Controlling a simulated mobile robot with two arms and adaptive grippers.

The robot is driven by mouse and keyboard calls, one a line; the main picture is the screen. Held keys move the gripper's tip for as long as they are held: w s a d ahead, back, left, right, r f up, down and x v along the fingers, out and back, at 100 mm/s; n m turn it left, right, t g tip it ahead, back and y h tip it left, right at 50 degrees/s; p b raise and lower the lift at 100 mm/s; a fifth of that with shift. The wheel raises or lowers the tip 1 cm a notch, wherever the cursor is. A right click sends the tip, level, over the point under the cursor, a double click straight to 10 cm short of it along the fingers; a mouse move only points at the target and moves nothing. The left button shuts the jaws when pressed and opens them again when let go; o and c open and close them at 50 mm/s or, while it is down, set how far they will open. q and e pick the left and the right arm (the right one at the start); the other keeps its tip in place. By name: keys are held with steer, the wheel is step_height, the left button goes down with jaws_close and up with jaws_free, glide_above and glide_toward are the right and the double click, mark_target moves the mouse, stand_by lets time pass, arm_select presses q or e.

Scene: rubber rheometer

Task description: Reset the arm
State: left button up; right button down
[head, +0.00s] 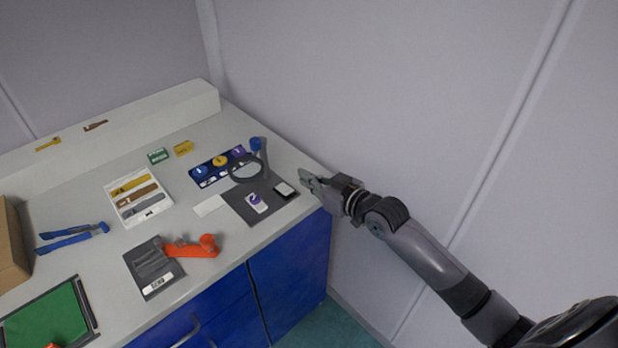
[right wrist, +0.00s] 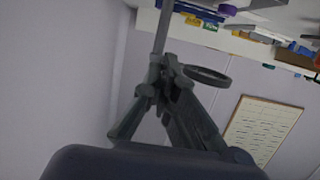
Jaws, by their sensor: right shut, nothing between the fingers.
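My right arm (head: 430,255) comes in from the lower right in the head view. Its right gripper (head: 306,179) is shut and empty, just off the right edge of the counter, near the dark grey mat. In the right wrist view the shut right gripper (right wrist: 158,65) points up the picture, with the counter seen tilted behind it. My left arm and gripper are not in view.
A wall (head: 420,90) stands behind and right.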

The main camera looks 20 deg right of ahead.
steer(key=s+a+f+g+h, duration=0.1)
steer(key=s+a+f+g, duration=0.2)
steer(key=s+f, duration=0.3)
steer(key=s+a+f+g+h, duration=0.1)
steer(key=s+a+f+g, duration=0.2)
steer(key=s, duration=0.5)
steer(key=s+d+f+m+g+h, duration=0.1)
steer(key=s+d+f+g+h, duration=0.15)
steer(key=s, duration=0.75)
steer(key=s+d+f+m+g+h, duration=0.1)
steer(key=s+f+g, duration=0.15)
steer(key=s, duration=0.75)
step_height(320, 180, down, 26)
steer(key=s+f+g, duration=0.1)
steer(key=s+d+f+g, duration=0.1)
steer(key=s+d+f, duration=0.1)
steer(key=s+f, duration=1.3)
steer(key=shift+s+d+g, duration=0.2)
steer(key=shift+s+g, duration=0.1)
steer(key=shift+s, duration=0.45)
